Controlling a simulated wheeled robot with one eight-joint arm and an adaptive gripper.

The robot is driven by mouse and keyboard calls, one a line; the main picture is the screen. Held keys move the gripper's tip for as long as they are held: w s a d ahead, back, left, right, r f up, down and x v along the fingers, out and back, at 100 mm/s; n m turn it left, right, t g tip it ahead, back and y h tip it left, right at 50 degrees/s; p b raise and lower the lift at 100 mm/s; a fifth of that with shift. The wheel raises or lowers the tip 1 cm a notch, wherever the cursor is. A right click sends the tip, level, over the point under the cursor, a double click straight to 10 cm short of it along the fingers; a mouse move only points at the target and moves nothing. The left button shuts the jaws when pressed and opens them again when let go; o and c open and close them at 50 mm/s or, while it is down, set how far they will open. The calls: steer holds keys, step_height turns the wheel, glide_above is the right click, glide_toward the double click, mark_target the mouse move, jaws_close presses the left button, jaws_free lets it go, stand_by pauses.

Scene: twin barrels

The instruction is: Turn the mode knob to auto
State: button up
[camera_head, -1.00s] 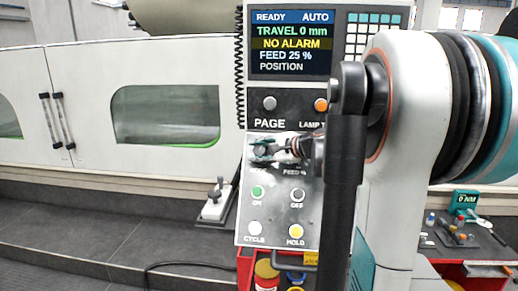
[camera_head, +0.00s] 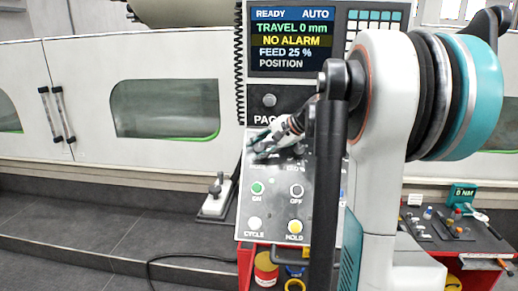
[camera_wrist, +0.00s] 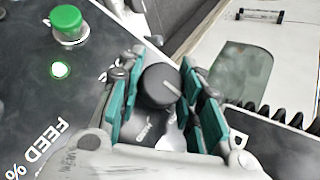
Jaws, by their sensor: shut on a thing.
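The mode knob (camera_wrist: 158,87), dark and round with a pale pointer line, sits between the teal pads of my gripper (camera_wrist: 161,72) in the wrist view. My gripper is shut on it, with a finger on either side. In the head view my gripper (camera_head: 262,143) is at the upper left of the grey control panel (camera_head: 270,212) and mostly hides the knob. The screen (camera_head: 291,40) reads READY and AUTO at the top, with NO ALARM and FEED 25 %. The printed mode marks beside the knob are partly covered and unreadable.
A green button (camera_wrist: 67,24) stands close to my fingers in the wrist view. The panel also carries an OFF knob (camera_head: 297,190), a CYCLE button (camera_head: 255,223) and a HOLD button (camera_head: 295,227). A red tool cart (camera_head: 480,238) stands at the right.

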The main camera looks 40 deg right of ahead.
steer(key=o, duration=1.1)
steer(key=v, duration=1.2)
